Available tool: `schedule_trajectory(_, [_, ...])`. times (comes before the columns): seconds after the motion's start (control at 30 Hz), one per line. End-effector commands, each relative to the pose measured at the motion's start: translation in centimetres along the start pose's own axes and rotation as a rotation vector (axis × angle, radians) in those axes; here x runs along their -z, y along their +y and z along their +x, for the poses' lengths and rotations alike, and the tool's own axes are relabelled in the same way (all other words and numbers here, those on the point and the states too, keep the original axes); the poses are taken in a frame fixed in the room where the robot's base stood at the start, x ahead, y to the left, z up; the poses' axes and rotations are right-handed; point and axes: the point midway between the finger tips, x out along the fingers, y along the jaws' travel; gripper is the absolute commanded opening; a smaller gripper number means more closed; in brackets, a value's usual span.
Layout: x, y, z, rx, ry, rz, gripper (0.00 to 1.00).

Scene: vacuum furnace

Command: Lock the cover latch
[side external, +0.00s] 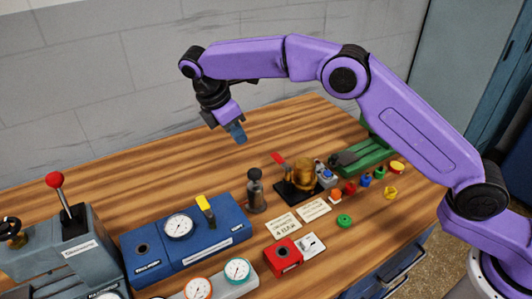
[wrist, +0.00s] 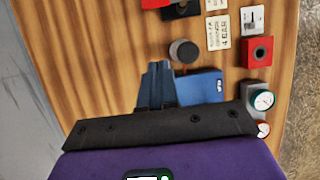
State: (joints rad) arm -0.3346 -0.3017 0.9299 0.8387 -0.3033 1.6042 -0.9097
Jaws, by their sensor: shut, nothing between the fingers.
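My gripper (side external: 238,134) is shut and empty, raised above the wooden table behind the blue gauge box. In the wrist view its blue fingers (wrist: 157,76) are together. No part is clearly labelled as the cover latch. A black base with a brass cylinder (side external: 302,172) and a red-tipped lever (side external: 279,158) stands to the right, apart from my gripper; part of it shows at the top of the wrist view (wrist: 180,10). A yellow-tipped lever (side external: 203,203) stands on the blue gauge box (side external: 185,240). The latch's state cannot be told.
A dark cylinder (side external: 255,190) stands between the blue box and the black base. A grey unit with a red-knobbed lever (side external: 56,181) is at left. A red box (side external: 283,257), gauges (side external: 238,271) and colored knobs (side external: 365,179) crowd the front. The table's back is clear.

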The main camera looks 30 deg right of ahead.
Motion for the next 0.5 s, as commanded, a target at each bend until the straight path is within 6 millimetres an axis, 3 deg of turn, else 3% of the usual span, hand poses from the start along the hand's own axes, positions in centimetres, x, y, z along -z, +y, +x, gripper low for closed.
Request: schedule_trajectory(0.5, [-0.04,0.05,0.92,0.002,-0.002,0.0,0.0])
